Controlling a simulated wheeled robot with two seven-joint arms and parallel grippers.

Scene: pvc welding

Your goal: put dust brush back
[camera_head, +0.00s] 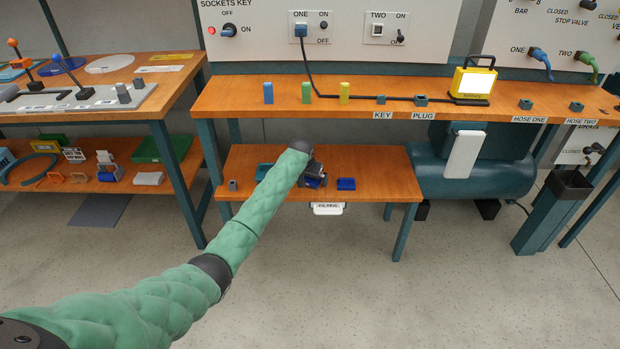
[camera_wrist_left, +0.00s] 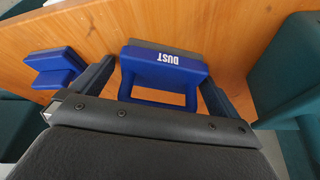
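The dust brush (camera_wrist_left: 165,74) is blue with a dark grey strip and white "DUST" lettering. It appears to rest on the low wooden table (camera_head: 385,176). In the head view the brush (camera_head: 314,182) is partly covered by my left gripper (camera_head: 311,176). In the left wrist view my left gripper (camera_wrist_left: 160,88) has its fingers apart, one on each side of the brush. Narrow gaps show between the fingers and the brush, so the gripper looks open. My right gripper is not in view.
Another blue block-like object (camera_head: 346,184) lies beside the brush; it also shows in the left wrist view (camera_wrist_left: 55,67). A teal tray (camera_head: 263,171) and a small grey block (camera_head: 233,185) are to the left. An orange shelf (camera_head: 225,99) overhangs behind. The table's right part is clear.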

